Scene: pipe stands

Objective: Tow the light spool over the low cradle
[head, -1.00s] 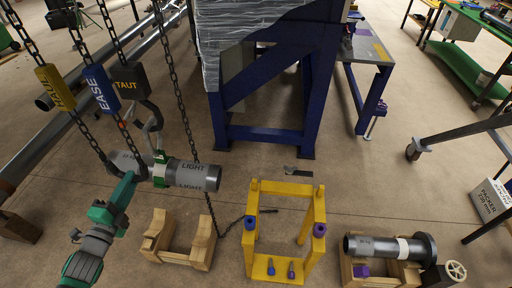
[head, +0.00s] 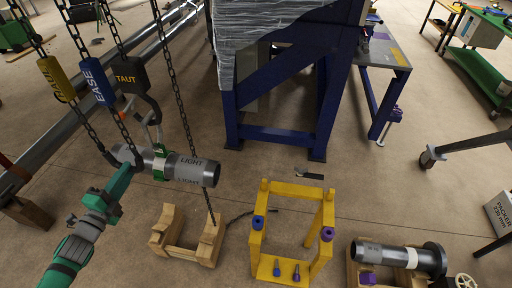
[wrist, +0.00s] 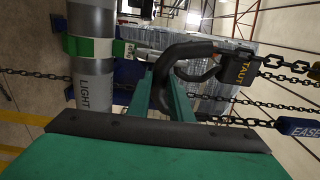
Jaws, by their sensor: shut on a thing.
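The light spool (head: 192,170) is a grey pipe marked LIGHT, hanging level in a green strap (head: 159,163) below the TAUT block (head: 129,75). It also shows upright at the left of the wrist view (wrist: 93,85). My gripper (head: 131,167) is at the spool's left end. In the wrist view its green fingers (wrist: 168,88) are closed at a dark curved handle (wrist: 183,52); the exact contact is partly hidden. The low wooden cradle (head: 163,238), with two raised notched ends, stands empty on the floor. The spool hangs above it in the picture, apart from it.
A yellow frame (head: 258,248) with blue and purple caps stands right of the cradle. A second wooden cradle (head: 356,276) bears a dark flanged pipe (head: 390,257). Chains with HAUL (head: 57,80) and EASE (head: 98,87) tags hang at left. A blue steel stand (head: 233,130) is behind.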

